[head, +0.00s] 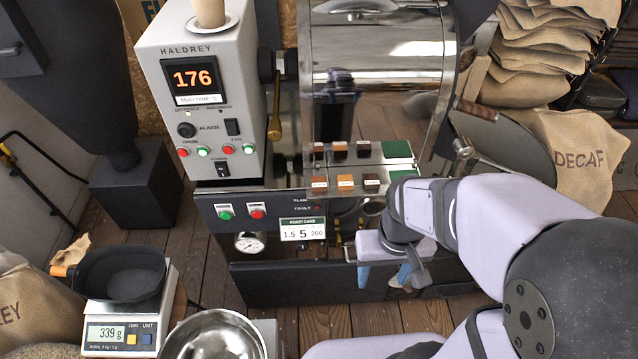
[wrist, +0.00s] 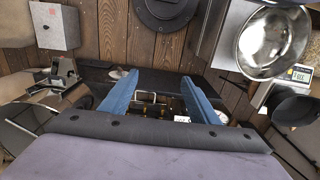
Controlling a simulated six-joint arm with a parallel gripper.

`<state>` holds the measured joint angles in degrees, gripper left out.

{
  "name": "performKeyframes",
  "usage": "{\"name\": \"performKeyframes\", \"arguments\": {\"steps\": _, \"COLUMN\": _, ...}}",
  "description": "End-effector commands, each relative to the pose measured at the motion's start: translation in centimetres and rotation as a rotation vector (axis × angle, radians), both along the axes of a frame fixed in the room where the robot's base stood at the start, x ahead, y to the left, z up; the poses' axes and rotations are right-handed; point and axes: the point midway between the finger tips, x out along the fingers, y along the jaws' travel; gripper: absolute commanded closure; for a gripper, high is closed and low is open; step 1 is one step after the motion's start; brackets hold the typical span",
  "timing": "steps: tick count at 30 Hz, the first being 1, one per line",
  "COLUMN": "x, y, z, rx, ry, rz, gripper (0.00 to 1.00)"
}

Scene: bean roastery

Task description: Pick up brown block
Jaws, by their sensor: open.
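Small labelled blocks sit in a row on the front ledge of the roaster in the head view. A brown block (head: 319,184) is at the left end, an orange-tan one (head: 345,183) is beside it, and a very dark one (head: 371,183) is to the right. They are small, so their exact shades are hard to tell. My gripper (head: 384,276) is open and empty, with blue fingers pointing down, lower than the ledge in the picture and right of the blocks. In the wrist view, nothing is between the fingers of my gripper (wrist: 158,105), and I cannot make out the blocks.
A green patch (head: 402,175) lies at the row's right end. The shiny steel drum (head: 375,60) rises behind the ledge, and the control box (head: 205,90) stands left. A scale (head: 125,325) with a black pan and a steel bowl (head: 213,338) are at lower left.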

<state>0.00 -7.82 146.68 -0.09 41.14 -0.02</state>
Motion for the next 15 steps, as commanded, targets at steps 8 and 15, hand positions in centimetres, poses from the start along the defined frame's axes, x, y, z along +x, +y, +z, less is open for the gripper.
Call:
{"name": "performKeyframes", "arguments": {"steps": 8, "x": 0.1, "y": 0.0, "z": -0.1, "rx": 0.001, "ry": -0.002, "rz": 0.000, "gripper": 0.45}}
{"name": "performKeyframes", "arguments": {"steps": 15, "x": 2.7, "y": 1.5, "z": -1.8, "rx": 0.023, "ry": -0.085, "rz": 0.002, "gripper": 0.45}}
